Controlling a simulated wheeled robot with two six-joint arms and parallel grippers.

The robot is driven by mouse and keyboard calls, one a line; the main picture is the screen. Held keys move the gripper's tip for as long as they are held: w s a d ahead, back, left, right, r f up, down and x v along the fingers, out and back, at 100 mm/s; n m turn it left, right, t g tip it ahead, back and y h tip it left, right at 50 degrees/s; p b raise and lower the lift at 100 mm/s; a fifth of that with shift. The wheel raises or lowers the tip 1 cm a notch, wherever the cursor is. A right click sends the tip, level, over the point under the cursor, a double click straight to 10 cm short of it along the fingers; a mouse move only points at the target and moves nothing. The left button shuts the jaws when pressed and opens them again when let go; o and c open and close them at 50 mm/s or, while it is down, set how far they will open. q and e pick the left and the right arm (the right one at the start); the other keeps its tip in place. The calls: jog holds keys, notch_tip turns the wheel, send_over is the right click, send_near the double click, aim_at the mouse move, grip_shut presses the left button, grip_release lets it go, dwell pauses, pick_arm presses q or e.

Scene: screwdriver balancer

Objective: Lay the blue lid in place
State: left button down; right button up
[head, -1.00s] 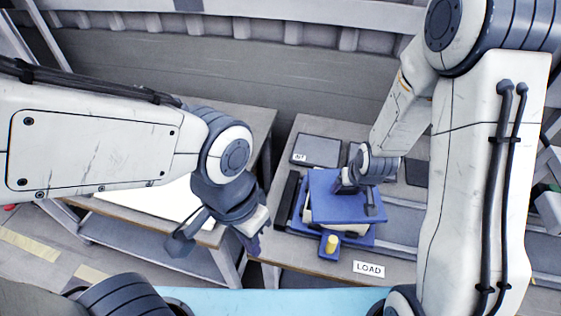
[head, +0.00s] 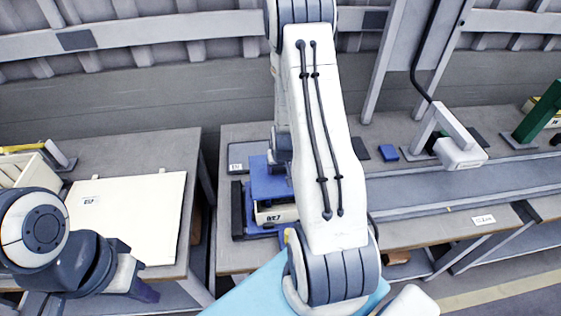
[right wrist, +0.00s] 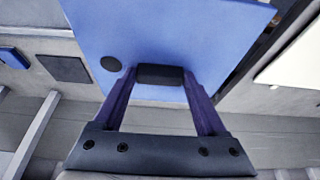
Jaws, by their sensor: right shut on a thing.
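The blue lid (head: 266,181) is over the pale box (head: 268,215) with a printed label. The box is on a blue base (head: 258,231). I cannot tell whether the lid touches the box. In the right wrist view the lid (right wrist: 165,35) is a flat blue plate with a black grip (right wrist: 160,77) and a dark round spot. My right gripper (right wrist: 160,72) is shut on the grip. In the head view my right arm hides it and the lid's right side. My left gripper (head: 140,284) hangs empty at lower left, beside the left table; its jaw opening is unclear.
A white board (head: 125,215) lies on the left table. A dark bar (head: 237,210) stands left of the box. A grey rail (head: 440,190), a small blue block (head: 389,152) and a white-headed device (head: 460,152) are to the right.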

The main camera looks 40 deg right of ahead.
aim_at(283, 177)
jog(key=shift+s+d+f, duration=0.15)
jog(key=shift+d, duration=0.15)
jog(key=shift+a+f+b, duration=0.1)
jog(key=shift+f+b, duration=1.95)
jog(key=shift+f, duration=0.45)
jog(key=shift+s+a, duration=0.1)
jog(key=shift+s, duration=0.05)
jog(key=shift+f+b, duration=0.85)
jog(key=shift+b, duration=0.05)
dwell(0.5)
jog(key=o, duration=1.6)
